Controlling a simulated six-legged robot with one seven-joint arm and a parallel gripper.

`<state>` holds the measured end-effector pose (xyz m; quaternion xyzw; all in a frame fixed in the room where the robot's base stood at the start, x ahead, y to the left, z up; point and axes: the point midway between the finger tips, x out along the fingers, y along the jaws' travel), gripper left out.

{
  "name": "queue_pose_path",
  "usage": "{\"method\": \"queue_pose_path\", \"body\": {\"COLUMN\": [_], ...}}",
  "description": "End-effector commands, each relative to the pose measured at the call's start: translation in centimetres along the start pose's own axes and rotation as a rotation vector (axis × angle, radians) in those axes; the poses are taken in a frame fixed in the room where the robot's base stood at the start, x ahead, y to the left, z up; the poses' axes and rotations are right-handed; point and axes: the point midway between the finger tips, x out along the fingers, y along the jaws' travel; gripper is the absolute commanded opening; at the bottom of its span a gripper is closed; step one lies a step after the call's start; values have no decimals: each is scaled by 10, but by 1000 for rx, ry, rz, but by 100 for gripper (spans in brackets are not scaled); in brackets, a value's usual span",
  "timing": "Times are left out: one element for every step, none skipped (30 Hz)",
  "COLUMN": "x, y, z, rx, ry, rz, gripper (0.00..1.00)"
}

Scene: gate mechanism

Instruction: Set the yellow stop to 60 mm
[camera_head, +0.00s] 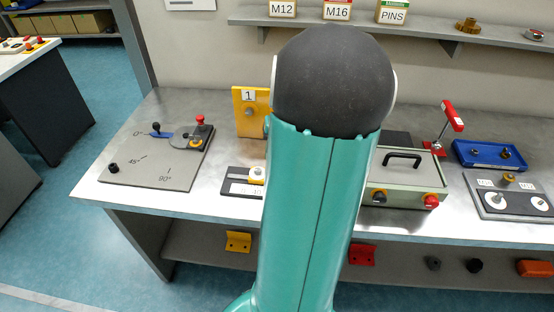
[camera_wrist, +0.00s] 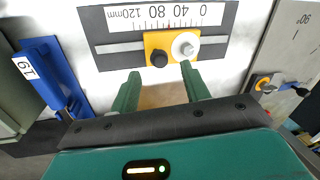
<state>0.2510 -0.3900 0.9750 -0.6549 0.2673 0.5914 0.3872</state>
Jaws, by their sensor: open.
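The yellow stop (camera_wrist: 172,42) sits on a slotted dark slide plate (camera_wrist: 107,27) and carries a black knob (camera_wrist: 158,59) and a white round knob with a bolt (camera_wrist: 186,47). A white scale (camera_wrist: 130,15) reads 0 to 120 mm, upside down in the wrist view, with 0 at right. The stop lies below roughly the 40 to 80 marks; its exact reading is unclear. My gripper (camera_wrist: 160,71) is open, its fingertips close to the black knob, one on each side; contact cannot be told.
A grey angle plate (camera_head: 160,160) lies left of the slide. A yellow bracket marked 1 (camera_head: 247,107) stands behind it. A lidded box with a black handle (camera_head: 408,178) and blue tray (camera_head: 490,154) are to the right. A shelf (camera_head: 400,27) runs along the wall.

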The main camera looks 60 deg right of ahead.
Motion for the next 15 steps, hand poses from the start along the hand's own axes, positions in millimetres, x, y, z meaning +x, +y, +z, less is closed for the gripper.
{"method": "queue_pose_path", "body": {"x": [-13,-20,-29,-36,-42,-51,-58,-64,-71,-76,-80,-86,-89,-92,-94], "y": [0,0,0,0,0,0,0,0,0,-1,-1,0,0,0,0], "z": [-1,-1,-1,-1,-1,-1,-1,0,-1,0,-1,0,0,0,0], "rx": [0,1,0,-1,-1,-1,-1,0,0,-1,-1,0,0,0,0], "ry": [6,6,5,6,5,5,5,4,5,3,3,3,3,3,2], "rz": [2,1,2,2,2,1,2,1,1,0,0,0,0,0,0], "gripper": [46,46,46,46,46,46,46,46,46,46,46,46,46,46,46]}}
